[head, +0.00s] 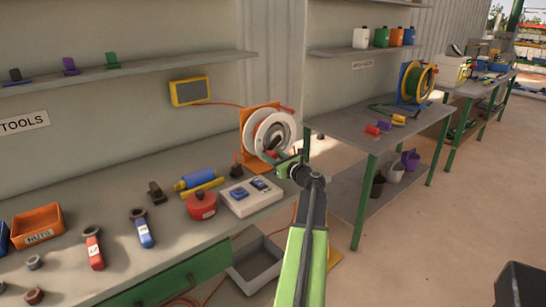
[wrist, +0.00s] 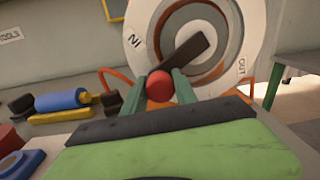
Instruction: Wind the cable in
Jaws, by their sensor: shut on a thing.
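A white cable reel (head: 270,130) stands on an orange bracket (head: 247,125) at the right end of the bench. In the wrist view its white disc (wrist: 228,20) carries the words IN and OUT. A dark crank arm (wrist: 190,50) lies across the disc, with a round red knob (wrist: 160,87) at its lower left end. My gripper (head: 283,160) is at the front of the reel, and its green fingers (wrist: 159,88) are shut on the red knob. Orange cable (wrist: 108,80) shows beside the reel. The cable on the drum is mostly hidden.
A yellow-framed panel (head: 190,91) hangs on the wall. A second bench (head: 345,125) stands to the right past a gap.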

